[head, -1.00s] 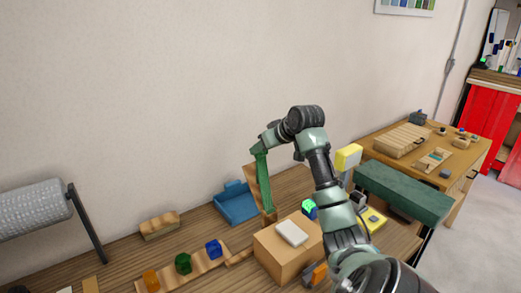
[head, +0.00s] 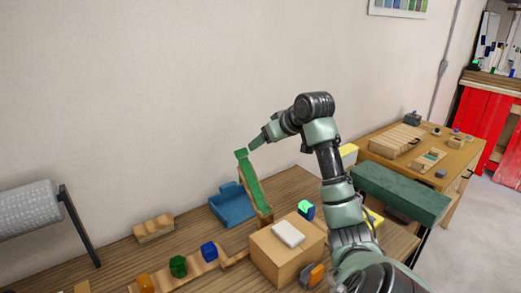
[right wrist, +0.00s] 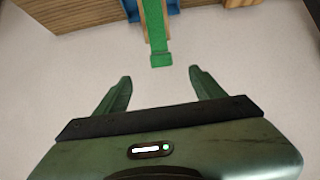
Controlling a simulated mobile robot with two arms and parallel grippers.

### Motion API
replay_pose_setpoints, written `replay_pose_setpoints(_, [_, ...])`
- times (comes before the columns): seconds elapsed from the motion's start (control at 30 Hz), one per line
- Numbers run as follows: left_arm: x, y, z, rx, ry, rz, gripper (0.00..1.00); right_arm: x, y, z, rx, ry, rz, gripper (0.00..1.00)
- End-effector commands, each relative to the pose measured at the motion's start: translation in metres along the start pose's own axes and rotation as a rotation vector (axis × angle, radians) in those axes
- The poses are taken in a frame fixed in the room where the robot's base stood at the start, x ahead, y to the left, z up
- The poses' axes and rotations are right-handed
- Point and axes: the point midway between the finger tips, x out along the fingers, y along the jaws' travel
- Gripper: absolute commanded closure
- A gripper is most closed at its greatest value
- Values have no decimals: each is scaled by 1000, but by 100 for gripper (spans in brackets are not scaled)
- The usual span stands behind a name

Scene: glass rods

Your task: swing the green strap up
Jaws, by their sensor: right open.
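The green strap (head: 252,182) runs up along a slanted narrow wooden piece (head: 268,218) on the table, and its block-like top end (head: 241,154) stands highest. My right gripper (head: 254,143) is just above and right of that end, apart from it. In the right wrist view the strap (right wrist: 154,25) comes down from the top, and its end (right wrist: 161,60) lies just beyond the gap between my open, empty fingers (right wrist: 160,76). My left gripper is not in view.
A blue tray (head: 232,205) stands left of the strap. A wooden box (head: 284,252) with a white block (head: 288,233) is in front. A blue-green cube (head: 306,209) is right. Colored pieces sit on a wooden rack (head: 190,274). The wall is close behind.

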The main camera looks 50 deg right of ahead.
Motion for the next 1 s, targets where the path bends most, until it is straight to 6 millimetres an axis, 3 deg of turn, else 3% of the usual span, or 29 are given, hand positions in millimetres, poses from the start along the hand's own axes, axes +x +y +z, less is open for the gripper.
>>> replay_pose_setpoints(0.27, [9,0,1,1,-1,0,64,-25,0,0,0,1,-1,31])
replay_pose_setpoints(1.0, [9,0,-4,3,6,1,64,-25,0,0,1,0,-1,31])
